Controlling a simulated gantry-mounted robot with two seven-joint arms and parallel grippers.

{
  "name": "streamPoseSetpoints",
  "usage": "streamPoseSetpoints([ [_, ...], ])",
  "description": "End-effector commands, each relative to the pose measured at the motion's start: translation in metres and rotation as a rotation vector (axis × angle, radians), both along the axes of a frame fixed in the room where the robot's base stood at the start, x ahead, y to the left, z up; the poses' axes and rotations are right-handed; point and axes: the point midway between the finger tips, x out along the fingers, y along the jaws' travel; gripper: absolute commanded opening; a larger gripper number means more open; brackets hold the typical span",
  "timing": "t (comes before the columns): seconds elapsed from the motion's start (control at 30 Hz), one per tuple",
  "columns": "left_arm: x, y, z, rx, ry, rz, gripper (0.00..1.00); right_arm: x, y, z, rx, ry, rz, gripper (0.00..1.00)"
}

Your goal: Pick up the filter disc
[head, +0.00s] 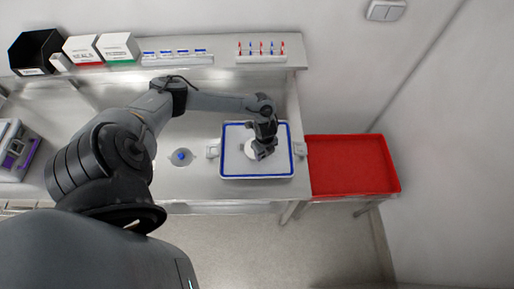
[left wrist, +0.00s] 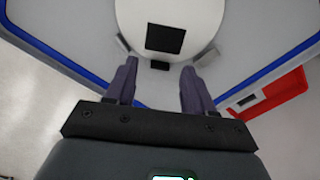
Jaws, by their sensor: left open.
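A round white disc, which looks like the filter disc (left wrist: 200,22), lies in a white tray with a blue rim (head: 224,172). In the head view the disc (head: 251,150) is partly hidden by my left gripper (head: 264,153). My right gripper is not in view.
A red bin (head: 350,166) stands right of the tray. A small blue item on a round grey base (head: 180,157) is left of it. A shelf at the back holds boxes (head: 118,47) and a rack of coloured tubes (head: 262,58). Bench space left of the tray is mostly clear.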

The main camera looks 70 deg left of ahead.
Motion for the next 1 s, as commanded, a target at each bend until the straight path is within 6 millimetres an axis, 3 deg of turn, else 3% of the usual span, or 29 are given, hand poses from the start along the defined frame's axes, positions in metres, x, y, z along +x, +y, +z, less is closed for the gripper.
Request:
streamPoseSetpoints([
  [0.13, -0.0003, 0.0003, -0.0108, 0.001, 0.000, 0.000, 0.53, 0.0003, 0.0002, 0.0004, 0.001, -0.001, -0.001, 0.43],
  [0.4, -0.0001, 0.0002, -0.0124, 0.001, -0.001, -0.001, 0.52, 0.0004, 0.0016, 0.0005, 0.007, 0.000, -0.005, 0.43],
  [0.73, -0.0002, 0.0003, -0.0122, 0.001, -0.001, 0.000, 0.01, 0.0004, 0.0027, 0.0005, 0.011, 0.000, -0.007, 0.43],
  [1.0, -0.0002, 0.0003, -0.0121, 0.001, -0.001, 0.000, 0.00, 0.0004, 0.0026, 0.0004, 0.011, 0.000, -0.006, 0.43],
])
